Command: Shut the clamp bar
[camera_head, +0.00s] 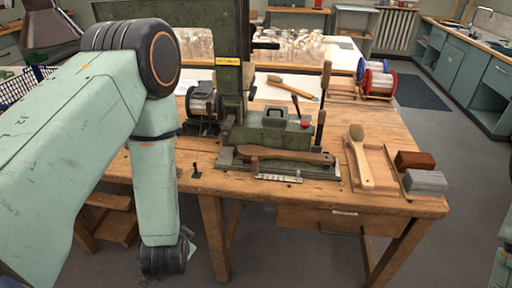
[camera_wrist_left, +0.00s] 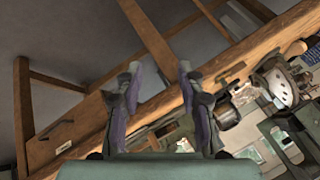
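The green tufting machine (camera_head: 272,130) stands on the wooden workbench, with upright dark-handled levers at its right side. A wooden brush back (camera_head: 285,156) lies across its front, with a perforated metal strip (camera_head: 278,179) before it. I cannot tell which part is the clamp bar or whether it is open. My left arm hangs in front of the bench's left side; its dark end (camera_head: 163,260) is below the tabletop, apart from the machine. In the left wrist view the left gripper (camera_wrist_left: 158,68) has its two fingers spread with nothing between them. My right gripper is not in view.
The workbench (camera_head: 400,200) holds a tray with a brush (camera_head: 360,160), a brown block (camera_head: 415,160) and a grey block (camera_head: 425,182) at right. Wire spools (camera_head: 378,82) stand behind. A small black clip (camera_head: 196,170) lies left of the machine. Floor in front is free.

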